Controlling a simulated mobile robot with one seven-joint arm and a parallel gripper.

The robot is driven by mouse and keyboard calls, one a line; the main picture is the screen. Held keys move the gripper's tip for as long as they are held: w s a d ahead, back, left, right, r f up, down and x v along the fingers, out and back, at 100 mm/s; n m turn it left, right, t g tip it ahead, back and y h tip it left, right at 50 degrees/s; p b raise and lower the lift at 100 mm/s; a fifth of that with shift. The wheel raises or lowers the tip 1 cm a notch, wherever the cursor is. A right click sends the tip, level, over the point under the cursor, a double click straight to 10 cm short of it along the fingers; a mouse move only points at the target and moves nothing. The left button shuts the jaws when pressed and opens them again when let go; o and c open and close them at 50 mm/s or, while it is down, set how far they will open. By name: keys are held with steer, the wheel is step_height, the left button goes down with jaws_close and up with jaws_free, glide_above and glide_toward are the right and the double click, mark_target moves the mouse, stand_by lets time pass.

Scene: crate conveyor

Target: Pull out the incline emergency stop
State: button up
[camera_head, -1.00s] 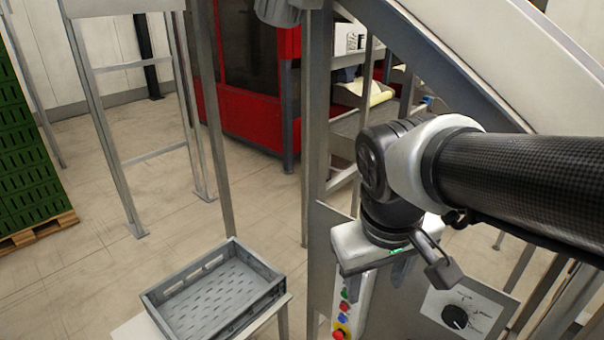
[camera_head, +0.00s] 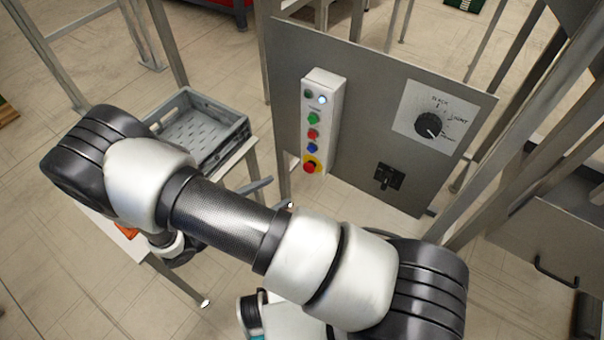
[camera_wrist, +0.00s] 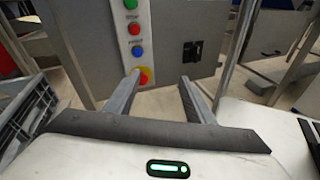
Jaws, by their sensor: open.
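The emergency stop (camera_head: 311,166) is a red button on a yellow disc. It is the lowest button on a narrow light-grey control box (camera_head: 323,113) fixed to a grey panel. It also shows in the wrist view (camera_wrist: 144,76), just beyond the left fingertip. My gripper (camera_wrist: 160,79) is open, with nothing between its fingers. The button lies slightly left of the middle of the gap, and the left finger partly overlaps its yellow disc. I cannot tell the distance or whether they touch. In the head view my arm hides most of the gripper.
Green, red and blue buttons sit above the stop on the box. A rotary dial (camera_head: 429,125) and a black switch (camera_head: 389,177) are to its right on the panel. A grey crate (camera_head: 236,142) stands on a table at left. Metal posts flank the panel.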

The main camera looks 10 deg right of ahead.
step_height(320, 180, down, 9)
steer(key=s+a+n+t+y+b, duration=0.1)
steer(key=a+n+t, duration=0.1)
steer(key=n+t, duration=0.3)
glide_toward(307, 170)
steer(key=shift+n+t, duration=0.3)
steer(key=x, duration=0.8)
steer(key=shift+s+d+f+b, duration=0.1)
steer(key=shift+f+b, duration=0.1)
steer(key=shift+b, duration=0.1)
steer(key=shift+c, duration=0.4)
